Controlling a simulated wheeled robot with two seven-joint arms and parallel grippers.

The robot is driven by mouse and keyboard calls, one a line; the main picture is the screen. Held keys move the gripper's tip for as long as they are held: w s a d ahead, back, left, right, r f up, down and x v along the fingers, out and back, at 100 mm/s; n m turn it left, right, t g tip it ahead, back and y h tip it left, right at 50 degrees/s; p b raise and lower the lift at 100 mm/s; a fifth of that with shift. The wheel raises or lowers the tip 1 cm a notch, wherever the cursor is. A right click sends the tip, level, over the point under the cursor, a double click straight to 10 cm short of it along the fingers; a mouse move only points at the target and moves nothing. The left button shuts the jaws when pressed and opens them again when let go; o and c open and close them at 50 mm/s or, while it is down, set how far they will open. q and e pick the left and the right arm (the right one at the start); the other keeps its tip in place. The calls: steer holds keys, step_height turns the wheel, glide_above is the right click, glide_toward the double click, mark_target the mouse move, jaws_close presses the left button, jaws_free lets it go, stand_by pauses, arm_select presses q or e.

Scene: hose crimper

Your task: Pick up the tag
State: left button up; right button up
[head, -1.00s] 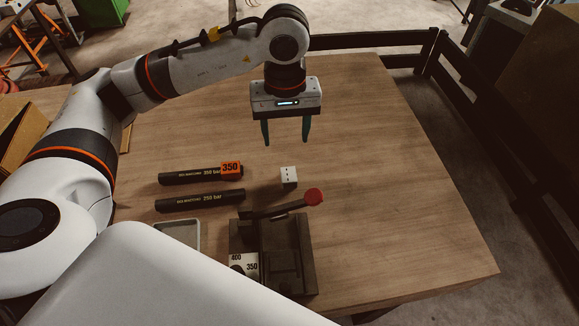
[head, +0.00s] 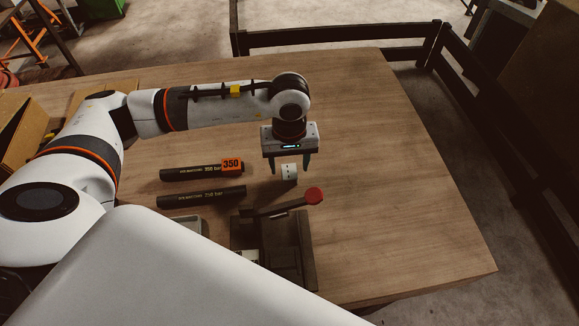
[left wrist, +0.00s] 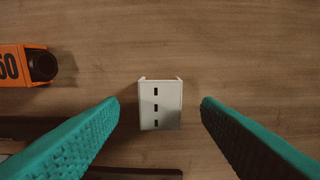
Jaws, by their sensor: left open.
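A small white block (head: 289,172) with dark slots on its face, which looks like the tag, stands on the wooden table. In the left wrist view the white block (left wrist: 160,106) sits between the two teal fingers, with a gap on each side and three slots in a row. My left gripper (head: 290,173) is open, pointing down just above and around the block, not touching it. An orange label marked 350 (head: 231,165) is on the end of the upper dark hose (head: 190,172). My right gripper is not in view.
A second dark hose (head: 200,198) lies below the first. A dark crimper (head: 290,258) with a red-knobbed lever (head: 313,196) stands close in front of the block. A grey tray (head: 190,225) is partly hidden by my arm. The table's right side is clear.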

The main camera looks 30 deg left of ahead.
mark_target(289, 171)
arm_select(q)
steer(key=shift+f, duration=1.2)
steer(key=c, duration=1)
steer(key=shift+c, duration=0.2)
steer(key=shift+r, duration=0.15)
